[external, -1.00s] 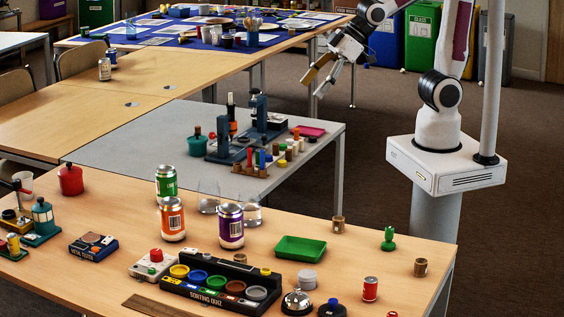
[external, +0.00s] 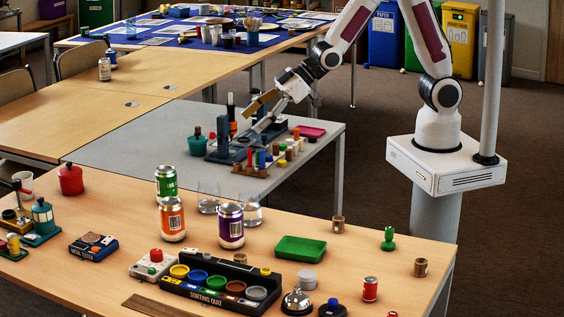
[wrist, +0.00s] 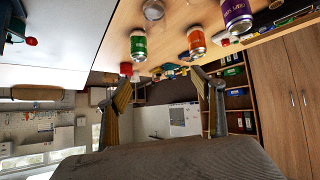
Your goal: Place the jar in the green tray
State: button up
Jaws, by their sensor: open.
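The green tray (external: 300,249) lies empty on the front wooden table in the external view, right of the cans. I cannot tell which object is the jar. My gripper (external: 258,113) is open and empty, tilted down to the left above the grey table, well apart from the tray. In the wrist view its two fingers (wrist: 162,80) are spread with nothing between them. The tray does not show there.
Green (external: 166,184), orange (external: 172,219) and purple (external: 230,226) cans stand left of the tray. The sorting quiz rack (external: 215,304) is in front. Blue devices (external: 222,143) and small coloured pegs (external: 281,156) stand on the grey table (external: 130,143) below my gripper.

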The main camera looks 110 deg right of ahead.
jog(key=w+d+f+t, duration=0.1)
jog(key=w+f, duration=0.5)
jog(key=f, duration=0.3)
jog(key=t+y, duration=0.1)
jog(key=t, duration=0.1)
send_near(209, 196)
jog(key=d, duration=0.1)
jog(key=w+d+f, duration=0.1)
jog(key=d+f, duration=0.1)
jog(key=shift+w+d, duration=0.2)
jog(key=shift+w, duration=0.2)
jog(key=shift+s+f, duration=0.1)
jog(key=shift+f, duration=0.75)
jog(key=shift+x, duration=1.35)
